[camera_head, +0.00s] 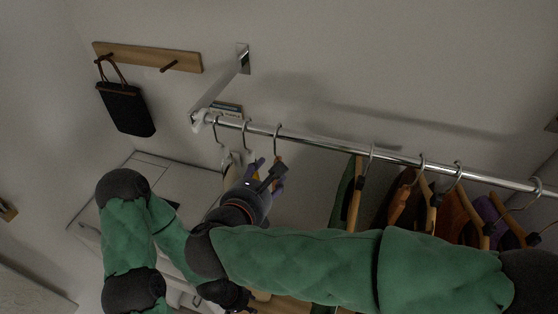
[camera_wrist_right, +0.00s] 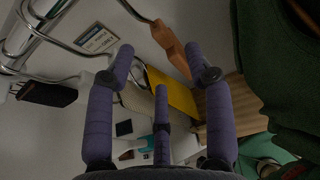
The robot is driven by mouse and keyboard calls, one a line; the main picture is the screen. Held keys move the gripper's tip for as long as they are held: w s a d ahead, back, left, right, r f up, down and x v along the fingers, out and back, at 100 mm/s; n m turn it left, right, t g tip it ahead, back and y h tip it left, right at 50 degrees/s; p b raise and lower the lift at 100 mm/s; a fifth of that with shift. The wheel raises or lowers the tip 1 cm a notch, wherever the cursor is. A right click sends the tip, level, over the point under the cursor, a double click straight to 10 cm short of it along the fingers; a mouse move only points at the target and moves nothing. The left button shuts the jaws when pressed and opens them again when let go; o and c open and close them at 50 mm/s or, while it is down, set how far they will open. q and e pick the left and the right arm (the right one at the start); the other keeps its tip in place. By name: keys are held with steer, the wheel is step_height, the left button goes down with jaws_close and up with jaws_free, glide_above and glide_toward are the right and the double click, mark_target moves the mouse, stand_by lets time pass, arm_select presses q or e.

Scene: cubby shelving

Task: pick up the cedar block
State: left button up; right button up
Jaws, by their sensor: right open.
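A reddish-brown wooden piece, apparently the cedar block (camera_wrist_right: 172,48), hangs from a metal hook in the right wrist view, just beyond my right gripper (camera_wrist_right: 158,68). The gripper's purple fingers are spread, with nothing held between them. In the head view my right gripper (camera_head: 267,174) is raised just below the rail, and its fingers partly hide the block (camera_head: 279,160). My left gripper (camera_head: 240,299) is low in the head view, partly hidden behind my right arm; its jaw opening is unclear.
A metal rail (camera_head: 330,150) runs across above the grippers. Hangers with dark clothes (camera_head: 375,205) hang to the right. A black bag (camera_head: 126,108) hangs from a wooden peg board (camera_head: 150,58) at upper left. A yellow panel (camera_wrist_right: 170,92) lies beyond the fingers.

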steer(key=p+x, duration=0.1)
steer(key=x, duration=0.6)
steer(key=shift+w+d+f, duration=0.15)
steer(key=shift+w, duration=0.05)
jaws_close()
